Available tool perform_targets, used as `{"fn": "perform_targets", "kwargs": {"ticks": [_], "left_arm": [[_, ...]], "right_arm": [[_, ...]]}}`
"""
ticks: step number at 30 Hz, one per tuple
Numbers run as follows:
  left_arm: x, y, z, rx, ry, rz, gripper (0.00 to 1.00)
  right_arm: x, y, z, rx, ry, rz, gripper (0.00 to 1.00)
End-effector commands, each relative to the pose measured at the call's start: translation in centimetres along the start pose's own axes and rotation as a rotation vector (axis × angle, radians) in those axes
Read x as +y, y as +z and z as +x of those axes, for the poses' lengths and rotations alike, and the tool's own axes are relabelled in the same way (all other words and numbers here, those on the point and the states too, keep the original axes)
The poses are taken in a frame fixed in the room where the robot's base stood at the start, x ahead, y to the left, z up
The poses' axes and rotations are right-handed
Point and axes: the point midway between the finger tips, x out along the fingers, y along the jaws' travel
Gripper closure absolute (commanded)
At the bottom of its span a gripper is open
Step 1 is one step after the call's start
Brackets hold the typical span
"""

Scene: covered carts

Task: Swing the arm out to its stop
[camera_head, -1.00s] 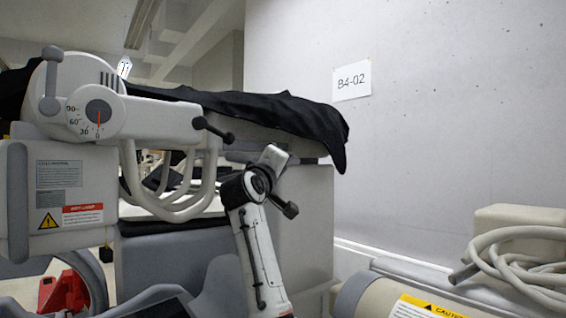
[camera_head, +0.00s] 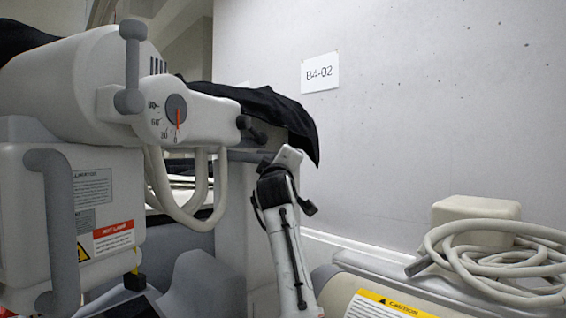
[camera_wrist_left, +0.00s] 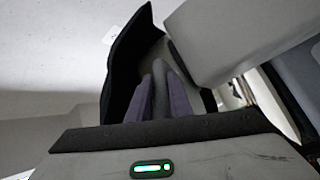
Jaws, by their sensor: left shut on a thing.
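A light grey machine (camera_head: 70,90) has a horizontal arm (camera_head: 212,110). The dial (camera_head: 176,108) on the arm's pivot housing has an orange pointer at 0. A dark handle (camera_head: 251,129) sticks out near the arm's right end. My left gripper (camera_wrist_left: 161,98) is shut on a dark grey rod-like part, seen between its fingers in the left wrist view. The light grey arm (camera_wrist_left: 235,40) shows just above right of the fingers there. In the head view the fingertips cannot be made out. My right gripper is not in view.
A black cover (camera_head: 275,110) drapes over the machine and hangs past the arm's end. A coiled pale hose (camera_head: 480,250) and a cylinder with a caution label (camera_head: 385,305) stand at lower right. A bare wall (camera_head: 430,100) with a B4-02 sign (camera_head: 320,72) is behind.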

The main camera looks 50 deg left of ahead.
Motion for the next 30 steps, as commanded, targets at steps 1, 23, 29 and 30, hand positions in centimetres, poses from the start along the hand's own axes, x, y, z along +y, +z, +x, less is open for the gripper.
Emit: {"fn": "perform_targets", "kwargs": {"ticks": [1,23,29,30], "left_arm": [[0.4,-1.5,-0.2,0.031,0.009,0.001,1.0],[0.0,-0.5,-1.3,0.016,0.005,-0.001,0.63],[-0.1,-0.4,-5.2,0.017,0.006,-0.003,0.63],[-0.1,-0.4,-6.0,0.018,0.007,-0.004,0.63]], "right_arm": [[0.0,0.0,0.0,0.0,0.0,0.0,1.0],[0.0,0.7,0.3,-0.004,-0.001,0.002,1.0],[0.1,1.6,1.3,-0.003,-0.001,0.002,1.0],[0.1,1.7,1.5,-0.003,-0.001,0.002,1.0]]}}
